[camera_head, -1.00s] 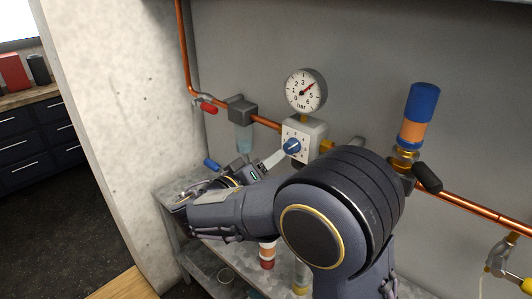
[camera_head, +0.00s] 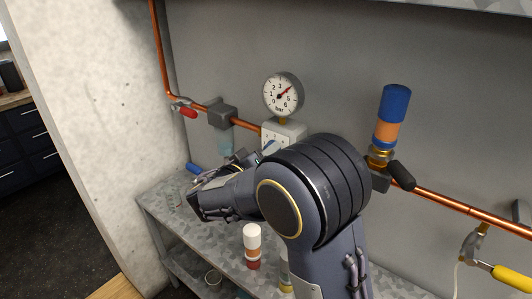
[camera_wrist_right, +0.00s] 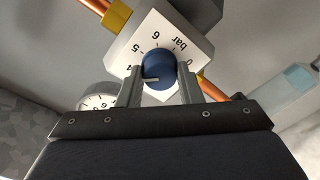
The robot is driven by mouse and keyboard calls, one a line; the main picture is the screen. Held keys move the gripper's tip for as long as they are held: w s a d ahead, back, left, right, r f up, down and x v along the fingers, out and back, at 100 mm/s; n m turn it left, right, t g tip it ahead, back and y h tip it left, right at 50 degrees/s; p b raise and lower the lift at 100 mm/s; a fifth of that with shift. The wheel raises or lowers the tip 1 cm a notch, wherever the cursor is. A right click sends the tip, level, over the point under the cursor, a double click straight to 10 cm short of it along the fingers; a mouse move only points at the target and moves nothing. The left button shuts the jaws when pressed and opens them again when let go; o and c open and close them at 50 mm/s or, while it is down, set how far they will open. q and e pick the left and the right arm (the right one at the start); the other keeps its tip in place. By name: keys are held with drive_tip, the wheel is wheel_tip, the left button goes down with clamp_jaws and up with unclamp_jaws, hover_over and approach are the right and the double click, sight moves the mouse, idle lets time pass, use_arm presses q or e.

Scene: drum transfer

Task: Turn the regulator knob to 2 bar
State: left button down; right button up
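The blue regulator knob (camera_wrist_right: 158,68) sits on a white square dial plate with numbers and "bar"; its pale pointer faces left in the wrist view. In the head view my arm hides most of the regulator (camera_head: 284,131). My right gripper (camera_wrist_right: 160,78) has one finger on each side of the knob, and both tips seem to touch it. The round pressure gauge (camera_head: 283,95) above the regulator has its red needle pointing to the upper right, near 4. It also shows in part in the wrist view (camera_wrist_right: 97,100). My left gripper is not in view.
A copper pipe (camera_head: 450,201) runs along the grey back wall. A red-handled valve (camera_head: 187,112) and a grey filter (camera_head: 222,115) are left of the regulator. A blue and orange cylinder (camera_head: 391,113) stands on the right. A white and red bottle (camera_head: 252,243) stands on the metal bench (camera_head: 165,205).

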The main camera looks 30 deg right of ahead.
drive_tip(key=c, duration=0.5)
drive_tip(key=shift+o, duration=0.2)
drive_tip(key=shift+n, duration=0.3)
drive_tip(key=shift+n+g+p, duration=0.5)
drive_tip(key=shift+n+p, duration=2.75)
drive_tip(key=shift+n, duration=5.05)
drive_tip(key=shift+f, duration=0.1)
drive_tip(key=o, duration=1)
drive_tip(key=shift+c, duration=0.2)
